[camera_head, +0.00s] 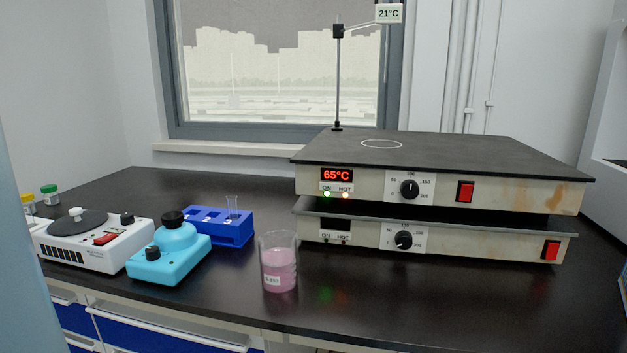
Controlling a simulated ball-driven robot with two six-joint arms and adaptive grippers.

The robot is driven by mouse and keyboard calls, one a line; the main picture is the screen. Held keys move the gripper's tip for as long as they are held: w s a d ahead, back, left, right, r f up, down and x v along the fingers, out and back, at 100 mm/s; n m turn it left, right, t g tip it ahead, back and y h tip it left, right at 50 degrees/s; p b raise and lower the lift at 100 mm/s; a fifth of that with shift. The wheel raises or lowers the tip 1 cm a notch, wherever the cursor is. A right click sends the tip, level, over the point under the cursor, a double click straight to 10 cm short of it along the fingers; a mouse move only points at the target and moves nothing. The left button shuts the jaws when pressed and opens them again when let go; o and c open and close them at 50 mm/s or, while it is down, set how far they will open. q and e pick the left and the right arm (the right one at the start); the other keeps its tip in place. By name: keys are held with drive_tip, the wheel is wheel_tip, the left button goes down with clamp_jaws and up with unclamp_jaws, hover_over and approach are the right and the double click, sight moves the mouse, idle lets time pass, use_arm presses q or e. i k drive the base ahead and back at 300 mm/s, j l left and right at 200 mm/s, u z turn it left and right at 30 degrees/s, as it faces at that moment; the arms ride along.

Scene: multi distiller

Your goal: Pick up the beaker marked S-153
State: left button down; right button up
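A clear glass beaker (279,265) with pink liquid stands upright on the black bench, near its front edge and left of the hot plates. It has a small white label low on its front; the marking is too small to read surely, though it looks like S-153. Neither of my grippers is in the head view. Nothing touches the beaker.
Two stacked hot plates (440,190) fill the right; the upper reads 65°C. Close left of the beaker are a blue rack (218,226) with a tube, a light-blue mixer (169,255) and a white stirrer (93,242). Bench (350,290) right of the beaker is clear.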

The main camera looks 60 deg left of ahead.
sight(278, 262)
drive_tip(key=u, duration=1.6)
